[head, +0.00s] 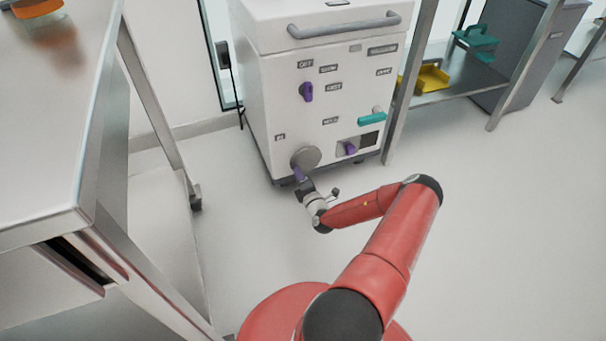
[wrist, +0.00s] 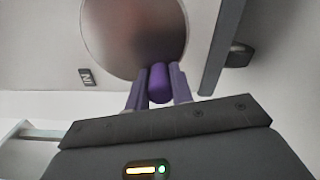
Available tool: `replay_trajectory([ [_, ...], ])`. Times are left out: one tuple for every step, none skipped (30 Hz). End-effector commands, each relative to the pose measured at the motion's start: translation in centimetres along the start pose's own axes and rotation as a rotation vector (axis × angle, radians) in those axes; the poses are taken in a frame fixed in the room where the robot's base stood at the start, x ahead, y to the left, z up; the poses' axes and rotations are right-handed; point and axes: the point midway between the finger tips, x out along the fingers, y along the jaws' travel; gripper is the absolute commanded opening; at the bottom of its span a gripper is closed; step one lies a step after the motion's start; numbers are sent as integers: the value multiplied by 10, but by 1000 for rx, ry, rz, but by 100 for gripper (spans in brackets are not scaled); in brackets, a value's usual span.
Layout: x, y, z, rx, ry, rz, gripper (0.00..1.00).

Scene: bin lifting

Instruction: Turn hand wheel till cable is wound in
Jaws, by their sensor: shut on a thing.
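The hand wheel (head: 306,157) is a grey disc low on the front of a white machine, with a purple handle (head: 298,173) at its lower left edge. In the wrist view the wheel (wrist: 135,35) is a large round plate and the purple handle (wrist: 160,84) stands at its bottom. My gripper (wrist: 158,90) is shut on the handle, with one finger on each side of it. In the head view my gripper (head: 302,186) is at the handle, just below the wheel. No cable can be made out.
The white machine (head: 290,110) also carries purple knobs, a teal lever (head: 372,118) and a grey top bar (head: 345,25). A metal table (head: 60,130) stands at left. A shelf (head: 460,85) with a yellow tray (head: 432,78) is at right. The floor right of my arm is clear.

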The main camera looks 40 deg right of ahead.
Motion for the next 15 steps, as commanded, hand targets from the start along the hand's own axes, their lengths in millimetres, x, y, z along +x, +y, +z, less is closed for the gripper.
replay_trajectory([
  [-1, 4, 0, 44, -1, -1, 0],
  [-1, 5, -1, 71, -1, -1, 0],
  [-1, 6, -2, 106, 0, -1, 0],
  [0, 8, -2, 133, 0, -1, 0],
  [0, 9, -2, 158, 0, -1, 0],
  [0, 10, -2, 190, -1, 0, 0],
  [0, 11, -2, 214, -1, 0, 0],
  [-1, 12, -3, 237, -1, -1, 0],
  [-1, 13, -3, 265, -1, -1, 0],
  [-1, 14, -3, 286, -1, -1, 0],
  [-1, 14, -3, 305, -1, -1, 0],
  [0, 16, -4, 329, -1, -1, 0],
  [0, 16, -4, 346, -1, -1, 0],
  [0, 17, -4, 362, -1, -1, 0],
  [0, 18, -4, 381, -1, -1, 0],
])
